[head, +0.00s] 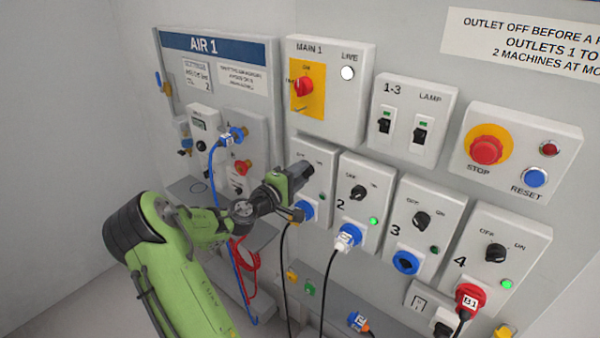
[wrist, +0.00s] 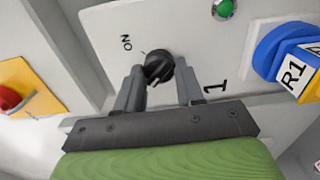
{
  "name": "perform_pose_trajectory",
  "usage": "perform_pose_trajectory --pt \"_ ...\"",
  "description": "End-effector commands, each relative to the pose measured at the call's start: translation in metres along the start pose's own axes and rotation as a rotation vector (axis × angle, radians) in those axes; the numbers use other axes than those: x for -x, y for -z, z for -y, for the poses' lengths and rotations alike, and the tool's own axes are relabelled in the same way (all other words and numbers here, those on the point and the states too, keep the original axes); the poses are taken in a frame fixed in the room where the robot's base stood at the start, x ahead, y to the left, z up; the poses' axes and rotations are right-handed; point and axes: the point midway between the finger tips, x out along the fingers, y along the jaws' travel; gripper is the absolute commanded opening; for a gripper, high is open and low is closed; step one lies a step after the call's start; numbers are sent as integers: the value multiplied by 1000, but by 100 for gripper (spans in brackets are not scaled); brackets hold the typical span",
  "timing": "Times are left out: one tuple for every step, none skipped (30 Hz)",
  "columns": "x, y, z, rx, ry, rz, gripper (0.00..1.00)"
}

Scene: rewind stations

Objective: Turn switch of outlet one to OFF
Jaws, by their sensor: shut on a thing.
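The switch of outlet one is a round black knob (wrist: 158,66) on a pale panel marked 1 (wrist: 215,87). My gripper (wrist: 160,76) has one finger on each side of it and is shut on it. A white mark on the knob's lower edge points away from the ON label (wrist: 126,42). The OFF label is hidden in the wrist view. The outlet's lamp (wrist: 222,9) looks green. A blue plug tagged R1 (wrist: 294,73) sits in its socket. In the head view, my gripper (head: 303,172) covers the knob on the outlet one panel (head: 318,153).
Outlets two (head: 359,208), three (head: 405,262) and four (head: 482,243) stand to the right, with their own knobs. The main switch (head: 304,87) is above outlet one. The AIR 1 board (head: 175,85) is left. Blue and red hoses (head: 248,262) hang beside my arm.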

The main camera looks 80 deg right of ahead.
Motion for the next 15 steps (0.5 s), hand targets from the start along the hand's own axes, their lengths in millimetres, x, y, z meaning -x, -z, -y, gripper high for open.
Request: perform_pose_trajectory --pt "0 0 1 5 1 0 7" --pt "0 0 1 5 1 0 7" --pt "0 0 1 6 1 0 7" --pt "0 0 1 6 1 0 7" --pt "0 0 1 5 1 0 7" --pt "0 0 1 5 1 0 7" --pt "0 0 1 5 1 0 7" --pt "0 0 1 5 1 0 7" --pt "0 0 1 5 1 0 7" --pt "0 0 1 5 1 0 7" --pt "0 0 1 5 1 0 40" --pt "0 0 1 5 1 0 46" --pt "0 0 1 4 1 0 51" --pt "0 0 1 4 1 0 56" --pt "0 0 1 4 1 0 62"
